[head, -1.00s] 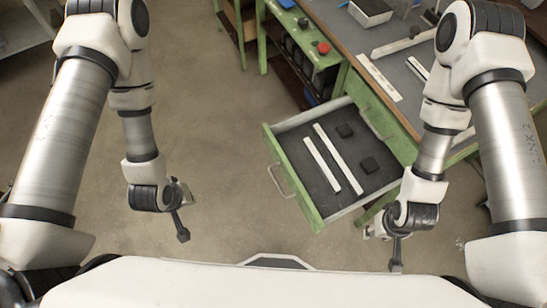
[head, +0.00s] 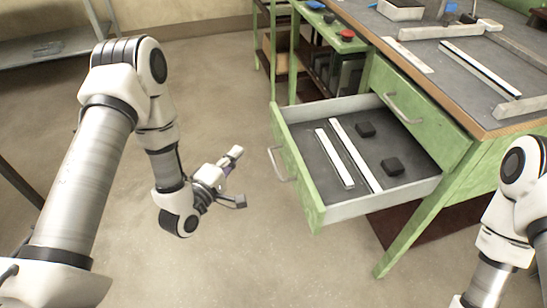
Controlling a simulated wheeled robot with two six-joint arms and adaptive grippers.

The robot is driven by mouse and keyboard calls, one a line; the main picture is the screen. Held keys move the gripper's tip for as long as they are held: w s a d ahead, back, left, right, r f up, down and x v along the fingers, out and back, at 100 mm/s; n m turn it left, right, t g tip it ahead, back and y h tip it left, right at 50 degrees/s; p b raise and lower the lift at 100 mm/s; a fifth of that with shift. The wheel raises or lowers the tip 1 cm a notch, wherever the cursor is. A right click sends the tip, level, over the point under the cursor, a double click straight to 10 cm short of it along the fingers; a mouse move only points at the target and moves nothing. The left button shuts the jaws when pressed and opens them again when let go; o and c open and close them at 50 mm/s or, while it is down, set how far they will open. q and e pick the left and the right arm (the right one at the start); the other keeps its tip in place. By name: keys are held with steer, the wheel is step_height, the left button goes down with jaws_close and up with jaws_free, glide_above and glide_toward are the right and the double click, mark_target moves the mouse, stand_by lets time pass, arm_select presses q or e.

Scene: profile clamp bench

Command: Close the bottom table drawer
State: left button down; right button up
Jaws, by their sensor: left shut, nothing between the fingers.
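The bottom table drawer (head: 312,208) is green with grey inner walls and stands pulled far out of the green table (head: 470,135). Its metal handle (head: 277,164) is on the front panel, facing left.
A closed upper drawer (head: 405,100) sits above the open one. A table leg (head: 415,232) stands right of the drawer. Profile bars lie on the tabletop. A green cart (head: 330,50) stands behind. The floor (head: 160,85) left of the drawer is clear.

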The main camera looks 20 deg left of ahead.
arm_select(q)
glide_toward(277, 120)
steer(key=w+a, duration=0.2)
steer(key=w, duration=0.2)
steer(key=d, duration=0.1)
steer(key=w+d+b, duration=0.1)
steer(key=shift+d, duration=0.35)
steer(key=shift+w+d+r, duration=0.1)
steer(key=shift+w+d, duration=0.25)
arm_select(e)
steer(key=shift+s+f, duration=0.1)
steer(key=shift+f, duration=0.45)
steer(key=shift+d, duration=0.1)
